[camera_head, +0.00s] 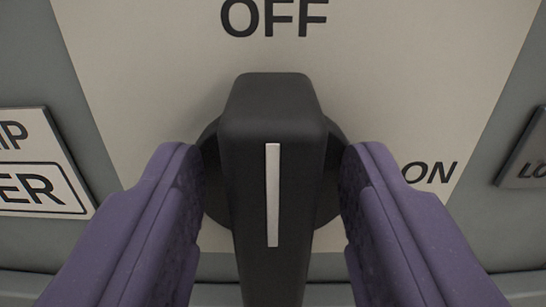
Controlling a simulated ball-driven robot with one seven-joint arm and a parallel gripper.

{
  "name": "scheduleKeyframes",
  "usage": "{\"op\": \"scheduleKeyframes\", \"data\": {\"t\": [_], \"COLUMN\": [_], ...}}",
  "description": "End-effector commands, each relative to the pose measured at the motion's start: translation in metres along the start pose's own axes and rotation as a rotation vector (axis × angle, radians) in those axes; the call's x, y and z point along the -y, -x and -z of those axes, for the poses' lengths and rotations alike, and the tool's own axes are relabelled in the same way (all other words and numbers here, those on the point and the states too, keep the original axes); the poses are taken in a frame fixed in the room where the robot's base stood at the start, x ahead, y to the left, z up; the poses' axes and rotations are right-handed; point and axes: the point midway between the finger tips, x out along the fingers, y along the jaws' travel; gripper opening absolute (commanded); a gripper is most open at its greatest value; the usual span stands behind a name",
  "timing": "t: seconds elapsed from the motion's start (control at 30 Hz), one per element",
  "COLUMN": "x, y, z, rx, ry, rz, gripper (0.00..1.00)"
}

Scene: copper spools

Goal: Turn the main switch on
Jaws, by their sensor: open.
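The main switch (273,110) is a black rotary handle with a white line down its face. It stands upright in the middle of the view, its line pointing up and down, below the OFF label (274,17). The ON label (429,172) is to its right. My gripper (272,185) has purple fingers, open, one on each side of the handle. The fingers are close to its sides; I cannot tell whether they touch it. The handle's lower end runs out of the frame.
The switch sits on a pale plate (150,60) on a grey panel (30,60). A white sign with partly cut-off lettering (40,165) is at the left. A darker label (525,160) is at the right edge. A ledge or seam runs along the bottom.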

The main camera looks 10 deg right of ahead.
Motion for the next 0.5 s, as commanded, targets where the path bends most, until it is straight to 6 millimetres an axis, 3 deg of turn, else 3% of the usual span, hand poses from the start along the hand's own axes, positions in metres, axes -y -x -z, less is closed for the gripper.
{"op": "scheduleKeyframes", "data": {"t": [0.13, 0.37, 0.5], "x": [0.0, 0.0, -0.0001], "y": [0.0001, 0.0003, 0.0003], "z": [0.0003, 0.0002, 0.0002], "rx": [0.0, 0.0, 0.0], "ry": [0.0, 0.0, -0.003], "rz": [0.0, 0.0, 0.0], "gripper": [0.49, 0.0, 0.0]}}
